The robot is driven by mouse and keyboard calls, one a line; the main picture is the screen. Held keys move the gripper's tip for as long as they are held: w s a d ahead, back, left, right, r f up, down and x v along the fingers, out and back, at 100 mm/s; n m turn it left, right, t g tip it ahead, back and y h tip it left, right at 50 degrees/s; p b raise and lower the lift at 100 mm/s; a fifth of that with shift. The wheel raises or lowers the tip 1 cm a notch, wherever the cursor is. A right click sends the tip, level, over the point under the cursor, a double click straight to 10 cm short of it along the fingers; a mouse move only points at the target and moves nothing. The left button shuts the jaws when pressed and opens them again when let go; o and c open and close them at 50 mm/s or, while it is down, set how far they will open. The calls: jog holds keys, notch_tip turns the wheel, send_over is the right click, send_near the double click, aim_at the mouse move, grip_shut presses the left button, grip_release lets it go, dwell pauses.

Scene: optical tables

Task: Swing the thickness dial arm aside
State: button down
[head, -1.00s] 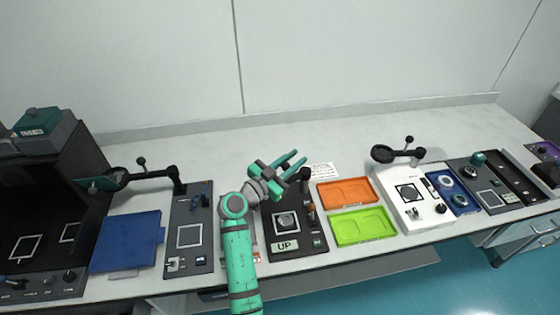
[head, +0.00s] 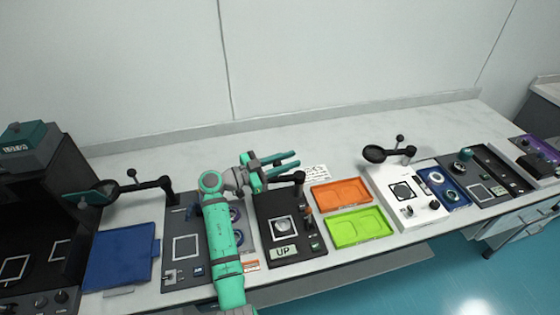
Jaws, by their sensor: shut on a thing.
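The station with the "UP" label (head: 283,252) is a dark panel with a round silver disc (head: 283,226) in a white square. The black dial arm (head: 290,179) reaches left from its post at the panel's back right corner. My green gripper (head: 287,164) is over the back of this panel, its fingers pointing right. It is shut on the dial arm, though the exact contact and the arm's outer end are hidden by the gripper. The silver disc is uncovered in view.
Orange (head: 341,194) and green (head: 359,228) trays lie to the right. A white station (head: 421,209) with its own black swing arm (head: 389,153) stands beyond them. Left are a dark panel (head: 178,272) and a blue mat (head: 121,260).

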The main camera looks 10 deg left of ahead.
dwell(0.3)
jog(key=c, duration=1.5)
grip_release()
jog(key=shift+w+f, duration=0.1)
jog(key=v, duration=1.1)
jog(key=shift+d+r, duration=0.1)
jog(key=shift+r, duration=2.4)
jog(key=shift+w, duration=0.1)
